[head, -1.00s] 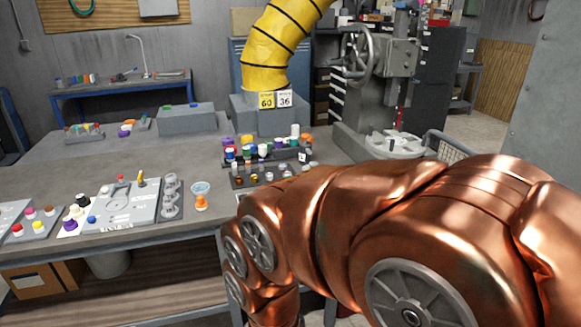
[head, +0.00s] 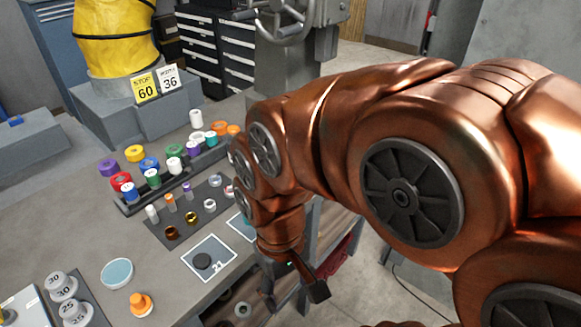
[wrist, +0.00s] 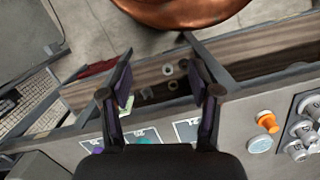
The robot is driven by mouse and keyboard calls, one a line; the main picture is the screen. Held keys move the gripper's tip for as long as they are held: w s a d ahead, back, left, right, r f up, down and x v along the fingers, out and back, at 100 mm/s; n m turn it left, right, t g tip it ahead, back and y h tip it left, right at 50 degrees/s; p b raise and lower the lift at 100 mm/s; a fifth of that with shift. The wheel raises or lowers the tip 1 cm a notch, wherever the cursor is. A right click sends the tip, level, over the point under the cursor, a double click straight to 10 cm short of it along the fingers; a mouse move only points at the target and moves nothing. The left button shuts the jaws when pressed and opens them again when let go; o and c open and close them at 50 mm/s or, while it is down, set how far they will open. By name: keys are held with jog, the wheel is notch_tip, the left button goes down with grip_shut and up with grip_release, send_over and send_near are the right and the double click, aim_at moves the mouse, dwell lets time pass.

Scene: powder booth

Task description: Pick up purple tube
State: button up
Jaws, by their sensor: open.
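A small purple-topped tube (head: 188,190) stands on the dark mat (head: 176,236) on the workbench in the head view, in a row with an orange-topped tube (head: 170,202) and a white one (head: 152,213). Other purple-capped containers (head: 108,167) stand in the crowded group behind it. My gripper (head: 294,292) hangs at the bench's front edge, to the right of and nearer than the tube, and touches nothing I can see. In the wrist view my gripper (wrist: 157,50) is open and empty, its fingers over the lower shelf. I cannot pick out the tube there.
Coloured jars crowd a dark rack (head: 128,200) behind the small tubes.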

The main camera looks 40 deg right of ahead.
jog(key=shift+o, duration=0.5)
jog(key=w+d+r+m, duration=0.2)
jog(key=w+d+m, duration=0.1)
jog(key=w, duration=0.6)
jog(key=shift+w+d+m, duration=0.3)
jog(key=shift+w+m, duration=0.1)
jog(key=w+d+f+m+t+y+p, duration=0.1)
jog(key=w+d+f+m, duration=0.2)
jog(key=w+d+m, duration=1.1)
jog(key=shift+w+d+f+n+p, duration=0.55)
jog(key=shift+w+f+n, duration=0.3)
jog(key=shift+f, duration=0.45)
jog(key=shift+w+d+f+n+p, duration=0.5)
jog(key=shift+w+f+n, duration=0.4)
jog(key=shift+f, duration=0.35)
jog(key=shift+w+d+f+n+p, duration=0.5)
jog(key=shift+w+f+n, duration=0.35)
jog(key=shift+f, duration=0.45)
jog(key=shift+c, duration=0.4)
jog(key=c, duration=1.3)
jog(key=shift+o, duration=0.2)
jog(key=shift+r, duration=0.1)
